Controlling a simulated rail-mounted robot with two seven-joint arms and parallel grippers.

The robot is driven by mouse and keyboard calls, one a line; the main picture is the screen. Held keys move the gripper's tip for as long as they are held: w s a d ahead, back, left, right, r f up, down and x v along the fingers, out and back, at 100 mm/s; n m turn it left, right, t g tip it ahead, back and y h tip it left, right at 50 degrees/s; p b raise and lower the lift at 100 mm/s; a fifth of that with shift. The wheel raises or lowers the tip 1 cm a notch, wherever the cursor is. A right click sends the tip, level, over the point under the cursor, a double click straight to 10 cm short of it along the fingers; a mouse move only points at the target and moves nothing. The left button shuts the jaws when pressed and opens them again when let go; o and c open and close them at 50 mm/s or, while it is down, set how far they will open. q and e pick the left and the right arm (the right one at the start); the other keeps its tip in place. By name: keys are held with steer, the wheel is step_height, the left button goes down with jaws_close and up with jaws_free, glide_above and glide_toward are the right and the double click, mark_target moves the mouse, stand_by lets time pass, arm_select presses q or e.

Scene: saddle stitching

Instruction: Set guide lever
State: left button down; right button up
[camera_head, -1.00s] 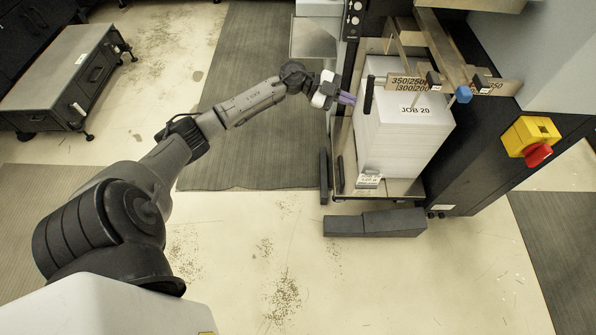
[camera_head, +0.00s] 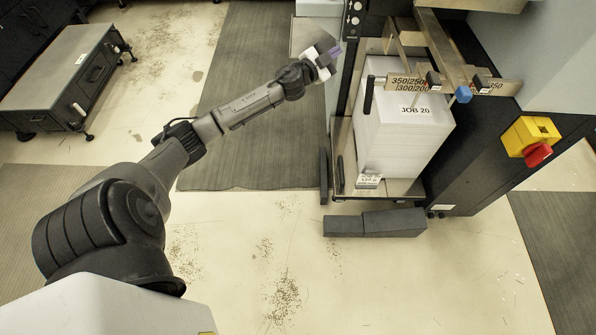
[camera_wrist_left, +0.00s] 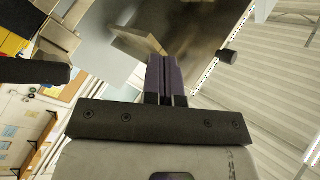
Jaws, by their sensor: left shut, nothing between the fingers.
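A black upright handle (camera_head: 369,95), which looks like the guide lever, stands at the left edge of the paper stack marked JOB 20 (camera_head: 415,125). My left gripper (camera_head: 336,50) has purple fingers and is up and left of this handle, apart from it. In the left wrist view the purple fingers (camera_wrist_left: 167,78) are pressed together with nothing between them. A black knob (camera_wrist_left: 228,56) shows to their right in that view; I cannot tell whether it is the same handle. My right gripper is in neither view.
A numbered scale plate (camera_head: 407,84) and a blue knob (camera_head: 463,94) sit above the stack. A yellow box with a red knob (camera_head: 538,153) is on the machine's right. A low grey cabinet (camera_head: 65,75) stands far left.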

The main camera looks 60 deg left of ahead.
arm_select(q)
steer(key=s+f+n+g+y, duration=0.6)
steer(key=s+f+g, duration=0.2)
steer(key=f+g, duration=0.45)
steer(key=s+d+f+m+g+h+p, duration=0.1)
steer(key=s+d+f+h, duration=0.1)
steer(key=s+d+f, duration=0.4)
steer(key=s+d+f+m+g+h+p, duration=0.1)
steer(key=s+d+f+h, duration=0.2)
steer(key=s+d+f, duration=0.3)
steer(key=shift+s+d, duration=0.4)
steer(key=shift+d, duration=2.25)
steer(key=shift+g, duration=0.25)
